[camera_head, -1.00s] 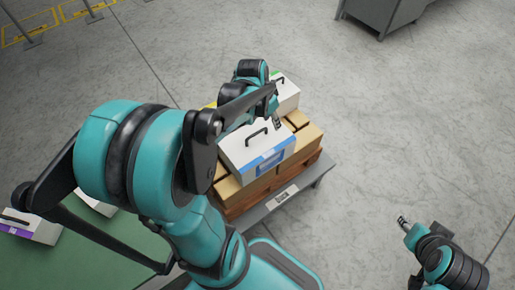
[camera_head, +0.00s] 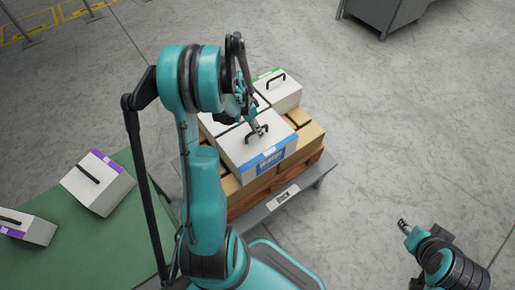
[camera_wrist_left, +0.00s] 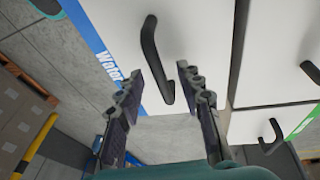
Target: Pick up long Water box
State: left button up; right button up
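The long Water box (camera_head: 257,152) is white with a blue label on its front and a black handle on top. It sits on brown cartons on a pallet in the head view. In the left wrist view the Water box (camera_wrist_left: 195,30) shows its blue "Water" edge and its handle (camera_wrist_left: 150,50). My left gripper (camera_head: 262,131) is over the box at the handle. In the wrist view its two fingers are apart, and the handle's end lies between the tips; contact cannot be told. My right gripper (camera_head: 402,223) is at the lower right, away from the boxes, too small to read.
A white box with a green label (camera_head: 277,90) stands behind the Water box. Boxes with purple labels (camera_head: 98,182) lie on the green table (camera_head: 95,235) at left. The pallet stands on a grey cart (camera_head: 283,205).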

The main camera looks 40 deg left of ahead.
pick_arm(q)
jog(key=shift+x, duration=0.95)
jog(key=shift+r, duration=0.15)
jog(key=shift+c, duration=0.4)
grip_shut()
jog(key=shift+r, duration=0.15)
